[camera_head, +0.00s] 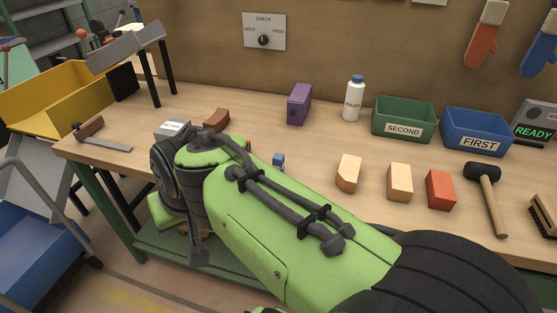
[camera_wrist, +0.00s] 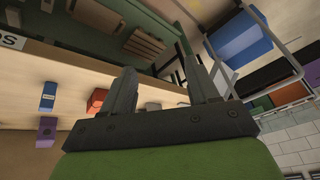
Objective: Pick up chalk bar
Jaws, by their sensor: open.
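No thing in view is clearly marked as the chalk bar, and I cannot tell which it is. A small grey block with a white label (camera_head: 173,128) lies on the bench beside my arm. A small blue block (camera_head: 279,160) is partly hidden behind my arm; a blue block with a white label (camera_wrist: 48,96) shows at left in the wrist view. Two pale bricks, one with a slanted corner (camera_head: 349,173) and one squarer (camera_head: 399,182), stand at right on the bench. My gripper (camera_wrist: 162,82) is open, with nothing visible between its fingers, pointing past the bench edge.
A purple brick (camera_head: 299,104), a brown brick (camera_head: 216,119) and a red brick (camera_head: 440,190) stand on the bench. A bottle (camera_head: 353,98), green bin (camera_head: 403,119), blue bin (camera_head: 477,132) and mallet (camera_head: 488,196) are at right.

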